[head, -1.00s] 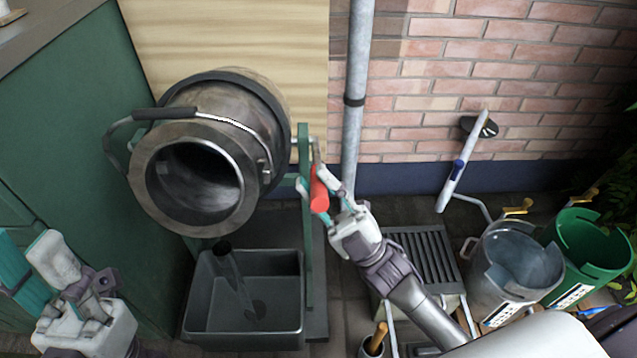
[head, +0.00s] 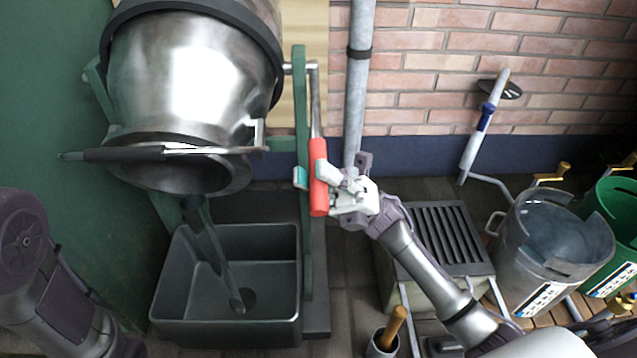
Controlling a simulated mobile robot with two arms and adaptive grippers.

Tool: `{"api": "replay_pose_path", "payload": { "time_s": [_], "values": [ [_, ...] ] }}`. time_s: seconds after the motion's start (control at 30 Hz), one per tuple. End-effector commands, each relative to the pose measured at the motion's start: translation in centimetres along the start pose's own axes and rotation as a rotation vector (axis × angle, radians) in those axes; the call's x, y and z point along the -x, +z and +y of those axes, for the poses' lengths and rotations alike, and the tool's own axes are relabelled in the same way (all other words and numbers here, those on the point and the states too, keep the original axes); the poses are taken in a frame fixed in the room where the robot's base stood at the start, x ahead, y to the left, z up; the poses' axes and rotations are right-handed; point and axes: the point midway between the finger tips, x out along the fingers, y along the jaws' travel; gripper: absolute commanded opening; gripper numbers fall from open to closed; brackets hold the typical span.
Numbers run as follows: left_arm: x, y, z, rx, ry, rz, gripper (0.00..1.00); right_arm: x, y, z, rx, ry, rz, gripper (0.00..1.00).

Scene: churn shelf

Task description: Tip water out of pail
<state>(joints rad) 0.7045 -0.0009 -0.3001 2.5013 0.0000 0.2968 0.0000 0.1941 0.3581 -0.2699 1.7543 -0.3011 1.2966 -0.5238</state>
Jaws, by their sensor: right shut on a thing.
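The pail (head: 190,80), a big metal vessel with a dark band, hangs in a green stand (head: 303,200) and is tilted mouth-down. Its bail with a dark grip (head: 125,154) lies across the front near the rim. A dark, glassy stream of water (head: 208,240) runs from the mouth into the dark trough (head: 160,318) below. My right gripper (head: 323,188) is shut on the red crank handle (head: 318,165) at the stand's right side. At the lower left only a link of my left arm shows; its gripper is out of view.
A grey slatted drain box (head: 445,240) stands right of my right gripper. A clear bucket (head: 560,240) and a green bucket (head: 620,215) are at the right. A grey pipe (head: 360,80) runs down the brick wall. A wooden-handled tool (head: 397,320) stands in front.

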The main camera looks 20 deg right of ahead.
Motion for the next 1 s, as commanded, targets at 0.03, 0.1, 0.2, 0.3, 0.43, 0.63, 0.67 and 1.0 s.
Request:
{"api": "replay_pose_path", "payload": {
  "time_s": [0.03, 0.1, 0.2, 0.3, 0.43, 0.63, 0.67, 1.0],
  "values": [
    [1.2, -0.3, 0.2, 0.0, 0.0, -0.002, 0.38, 0.9, -0.5, -0.7, 0.009, -0.003, 0.022, 0.0],
    [1.7, -0.5, 0.3, 0.0, 0.0, -0.002, 0.38, 1.2, -0.6, -0.9, 0.024, -0.004, 0.045, 0.0],
    [2.4, -0.8, 0.5, 0.0, 0.0, -0.002, 0.38, 1.6, -0.6, -1.2, 0.041, -0.004, 0.07, 0.0],
    [2.8, -0.9, 0.6, 0.0, 0.0, -0.002, 0.38, 1.8, -0.7, -1.3, 0.053, -0.004, 0.088, 0.0],
    [3.0, -1.0, 0.6, 0.0, 0.0, -0.001, 0.38, 1.9, -0.7, -1.4, 0.061, -0.003, 0.101, 0.0],
    [3.0, -1.0, 0.6, 0.0, 0.0, 0.0, 0.38, 1.9, -0.7, -1.3, 0.064, -0.003, 0.105, 0.0],
    [3.0, -1.0, 0.6, 0.0, 0.0, 0.0, 0.38, 1.8, -0.6, -1.3, 0.064, -0.004, 0.105, 0.0],
    [3.0, -1.0, 0.6, 0.001, 0.001, 0.0, 0.38, 1.8, -0.6, -1.3, 0.065, -0.002, 0.103, 0.51]
  ]
}}
